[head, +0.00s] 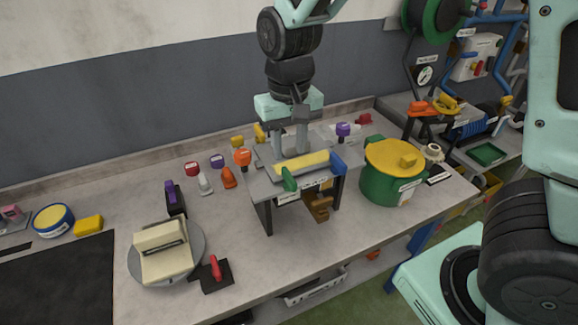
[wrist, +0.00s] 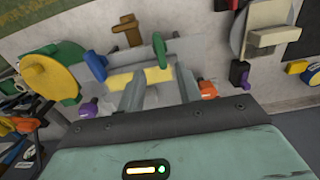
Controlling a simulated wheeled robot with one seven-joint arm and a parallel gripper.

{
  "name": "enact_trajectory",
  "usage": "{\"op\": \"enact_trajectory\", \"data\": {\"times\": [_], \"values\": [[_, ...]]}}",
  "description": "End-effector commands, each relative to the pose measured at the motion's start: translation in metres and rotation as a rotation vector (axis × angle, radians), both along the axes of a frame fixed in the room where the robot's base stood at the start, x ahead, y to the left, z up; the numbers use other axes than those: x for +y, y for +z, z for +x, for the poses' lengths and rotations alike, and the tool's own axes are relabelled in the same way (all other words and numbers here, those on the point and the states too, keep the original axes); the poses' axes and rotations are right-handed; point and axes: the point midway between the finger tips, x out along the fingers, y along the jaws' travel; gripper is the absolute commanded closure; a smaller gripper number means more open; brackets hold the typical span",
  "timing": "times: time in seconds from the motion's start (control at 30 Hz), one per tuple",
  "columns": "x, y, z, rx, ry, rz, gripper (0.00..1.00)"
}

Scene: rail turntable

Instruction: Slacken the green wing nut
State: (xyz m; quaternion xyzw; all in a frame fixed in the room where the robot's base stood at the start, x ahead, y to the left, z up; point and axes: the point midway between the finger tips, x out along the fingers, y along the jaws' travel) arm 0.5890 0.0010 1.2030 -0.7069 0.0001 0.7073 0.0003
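The green wing nut (head: 289,180) is at the left end of a yellow bar (head: 301,163) on a small grey stand (head: 264,188). A blue wing nut (head: 338,163) is at the right end. In the wrist view the green wing nut (wrist: 160,46) is beyond the fingers, near the right fingertip, and the blue one (wrist: 95,65) is to the left. My gripper (head: 291,148) points down over the stand, behind the bar in the head view. Its fingers (wrist: 158,80) are apart with nothing held between them. I cannot tell whether the fingertips touch the stand.
A green pot with a yellow lid (head: 393,160) stands close on the right. Orange (head: 242,157) and purple (head: 343,129) knobs are near the stand. A brown piece (head: 318,205) hangs at the stand's front.

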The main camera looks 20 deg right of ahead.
Motion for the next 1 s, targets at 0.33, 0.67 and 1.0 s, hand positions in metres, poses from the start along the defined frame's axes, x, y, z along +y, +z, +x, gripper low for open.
{"op": "enact_trajectory", "data": {"times": [0.33, 0.67, 1.0], "values": [[0.000, -0.060, 0.000, 0.002, -0.002, -0.001, 0.65], [0.000, -0.074, 0.000, 0.000, 0.000, 0.000, 0.65], [0.000, -0.073, 0.000, 0.000, 0.000, 0.000, 1.00]]}}
